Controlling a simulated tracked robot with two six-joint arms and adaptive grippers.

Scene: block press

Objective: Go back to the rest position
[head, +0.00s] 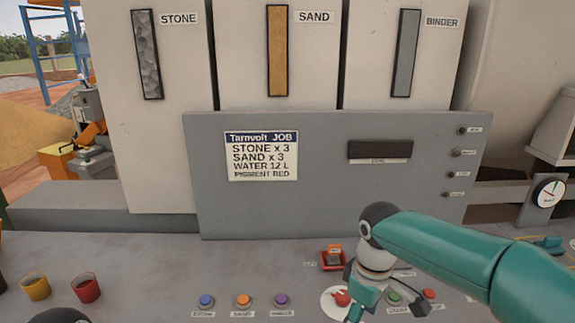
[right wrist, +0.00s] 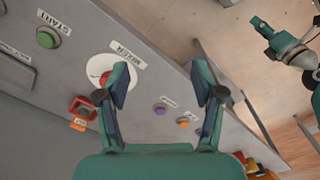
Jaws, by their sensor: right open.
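My right gripper (head: 358,298) hangs over the console at the lower right of the head view, beside the red mixer knob (head: 342,299) on its white disc. In the right wrist view its two fingers (right wrist: 162,85) are spread with nothing between them. The knob (right wrist: 107,77) shows there partly behind the left-hand finger; I cannot tell if they touch. My left gripper (right wrist: 263,28) shows at the top right of the right wrist view, away from the console buttons. Its jaw opening is unclear.
The console has blue (head: 206,300), orange (head: 243,300) and purple (head: 281,299) buttons, a red-framed switch (head: 333,258) and a green start button (head: 394,298). Yellow (head: 36,287) and red (head: 86,288) cups stand at left. A grey panel (head: 300,210) rises behind.

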